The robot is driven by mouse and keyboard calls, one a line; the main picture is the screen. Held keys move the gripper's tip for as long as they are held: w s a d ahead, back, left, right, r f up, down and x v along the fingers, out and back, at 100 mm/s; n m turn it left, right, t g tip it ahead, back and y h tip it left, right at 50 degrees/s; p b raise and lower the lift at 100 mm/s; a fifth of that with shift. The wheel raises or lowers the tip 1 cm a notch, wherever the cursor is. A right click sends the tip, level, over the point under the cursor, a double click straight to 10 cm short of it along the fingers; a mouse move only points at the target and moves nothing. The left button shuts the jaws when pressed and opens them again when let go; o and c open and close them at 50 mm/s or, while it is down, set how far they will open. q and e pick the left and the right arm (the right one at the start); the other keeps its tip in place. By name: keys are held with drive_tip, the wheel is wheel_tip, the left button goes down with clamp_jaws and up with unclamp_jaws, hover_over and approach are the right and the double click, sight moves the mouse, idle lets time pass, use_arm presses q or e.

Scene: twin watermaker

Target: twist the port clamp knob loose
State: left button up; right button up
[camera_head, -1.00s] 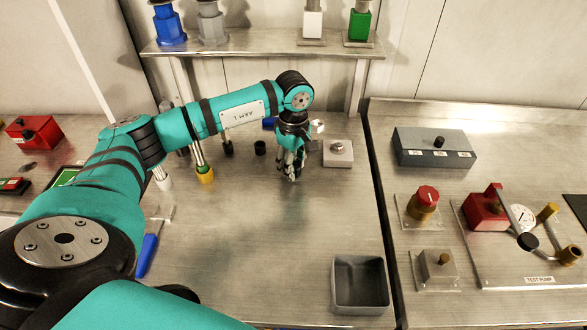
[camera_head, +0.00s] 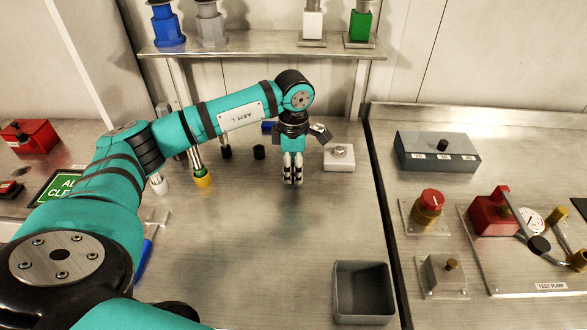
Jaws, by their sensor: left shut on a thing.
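My left gripper (camera_head: 292,182) points straight down over the middle of the left bench, left of and nearer than a pale block with a round metal top (camera_head: 339,156). Its fingers are close together, shut on the port clamp knob. The knob itself is hidden by the fingers, so I cannot see its shape or how far it is turned. The gripper is apart from the pale block. My right gripper is not in view.
A short black cylinder (camera_head: 259,152) and a yellow-ended pipe (camera_head: 202,178) stand left of the gripper. An open grey bin (camera_head: 362,293) sits at the front. A grey switch box (camera_head: 437,150) and red knob (camera_head: 429,206) are on the right bench. The bench before the gripper is clear.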

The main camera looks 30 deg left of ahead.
sight(293, 169)
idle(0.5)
use_arm(q)
drive_tip(key=o, duration=1.1)
drive_tip(key=shift+o, duration=0.2)
wheel_tip(293, 169, up, 12)
